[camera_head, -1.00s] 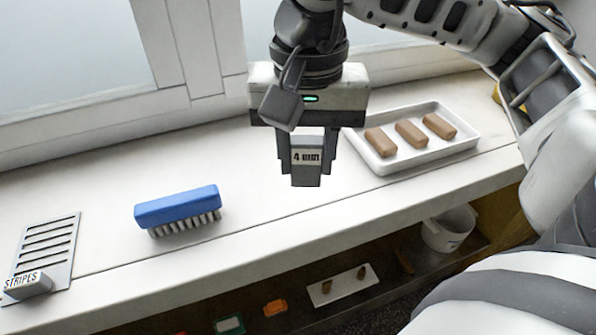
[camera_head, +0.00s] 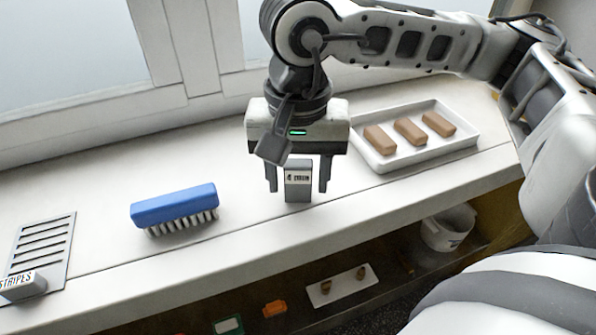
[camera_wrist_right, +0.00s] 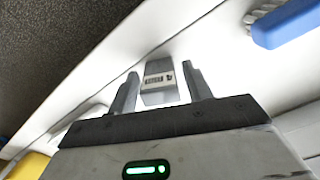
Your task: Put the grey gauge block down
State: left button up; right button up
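The grey gauge block (camera_head: 298,186) stands upright on the white ledge, with a printed label near its top. It also shows in the right wrist view (camera_wrist_right: 160,84). My right gripper (camera_head: 298,187) is open around the block, with a gap between the block and each finger. The gap shows in the right wrist view as well, where the fingers (camera_wrist_right: 160,92) stand on either side of the block. My left gripper is not in view.
A blue brush (camera_head: 174,206) lies left of the block. A white tray (camera_head: 468,141) with brown bars is behind to the right. A slotted grey plate (camera_head: 45,243) and a STRIPES block (camera_head: 22,286) sit at far left. Ledge between brush and block is clear.

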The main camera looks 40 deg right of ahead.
aim_at(298, 164)
jog(key=shift+r+p, duration=0.5)
jog(key=shift+p, duration=0.05)
notch_tip(298, 164, up, 11)
jog(key=shift+f, duration=0.15)
jog(key=shift+r, duration=0.4)
